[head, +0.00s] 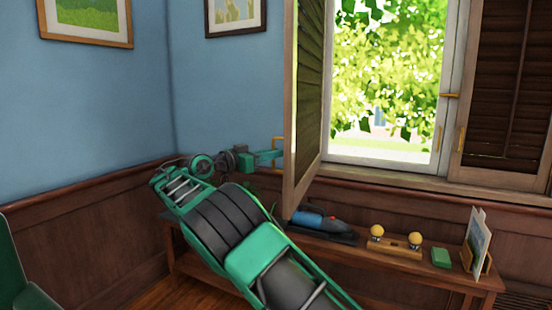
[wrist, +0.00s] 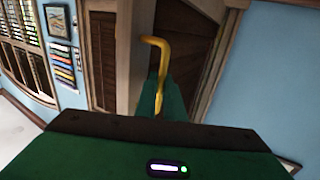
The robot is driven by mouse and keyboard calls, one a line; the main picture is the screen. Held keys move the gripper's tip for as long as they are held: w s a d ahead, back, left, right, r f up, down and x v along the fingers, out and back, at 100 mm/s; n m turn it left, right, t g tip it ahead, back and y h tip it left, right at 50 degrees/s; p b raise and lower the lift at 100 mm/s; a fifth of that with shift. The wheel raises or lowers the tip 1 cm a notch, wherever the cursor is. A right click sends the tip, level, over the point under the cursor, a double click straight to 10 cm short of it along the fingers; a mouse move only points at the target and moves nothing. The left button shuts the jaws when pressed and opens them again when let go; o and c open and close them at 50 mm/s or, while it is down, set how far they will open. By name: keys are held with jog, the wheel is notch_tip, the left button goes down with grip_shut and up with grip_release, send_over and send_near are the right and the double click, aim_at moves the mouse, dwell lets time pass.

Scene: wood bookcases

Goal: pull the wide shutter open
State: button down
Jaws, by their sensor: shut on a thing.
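A louvred wooden shutter (head: 304,100) stands swung out from the window at the left, seen nearly edge-on. Its brass handle (head: 277,141) faces my arm. My gripper (head: 275,155) is shut on this handle, at the left of the shutter's free edge. In the wrist view the yellow handle (wrist: 155,42) rises bent from between my green fingers (wrist: 157,98). A second louvred shutter (head: 508,85) with its own brass handle (head: 461,139) is at the right of the window. Which shutter is wider I cannot tell.
Below the window stands a wooden bench (head: 340,257). A green chair (head: 20,265) is at the lower left.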

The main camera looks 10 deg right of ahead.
jog(key=shift+w+a+r+g, duration=0.15)
jog(key=shift+w+a+g, duration=0.15)
jog(key=shift+w+a, duration=0.5)
jog(key=shift+w, duration=0.1)
jog(key=c, duration=2.2)
grip_release()
jog(key=shift+w+d, duration=0.1)
jog(key=shift+o, duration=0.2)
jog(key=shift+a, duration=0.2)
jog(key=shift+a, duration=0.2)
jog(key=v, duration=1)
jog(key=shift+a+f, duration=0.3)
jog(key=shift+f, duration=0.05)
